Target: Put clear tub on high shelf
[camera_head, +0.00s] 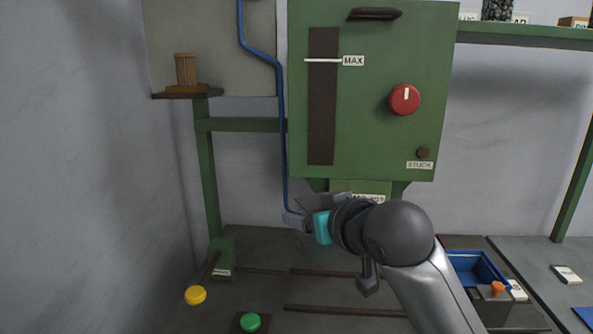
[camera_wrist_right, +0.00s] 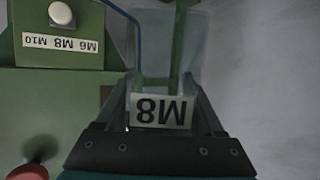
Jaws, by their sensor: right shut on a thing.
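My right gripper (camera_head: 303,218) is in front of the lower part of the green machine, reaching in from the lower right. In the right wrist view my right gripper (camera_wrist_right: 160,120) is shut on the clear tub (camera_wrist_right: 190,45), whose white M8 label appears upside down between the fingers. In the head view the clear tub (camera_head: 318,201) shows only as a faint grey shape by the fingertips; its contents cannot be made out. A green high shelf (camera_head: 525,34) runs along the wall at the upper right, with labelled items on it. My left gripper is not in view.
The green machine (camera_head: 375,120) with a red knob (camera_head: 404,99) stands close behind my gripper. A blue pipe (camera_head: 281,120) runs down its left side. A blue bin (camera_head: 476,266) sits at lower right. Yellow (camera_head: 195,295) and green (camera_head: 250,322) buttons are at lower left.

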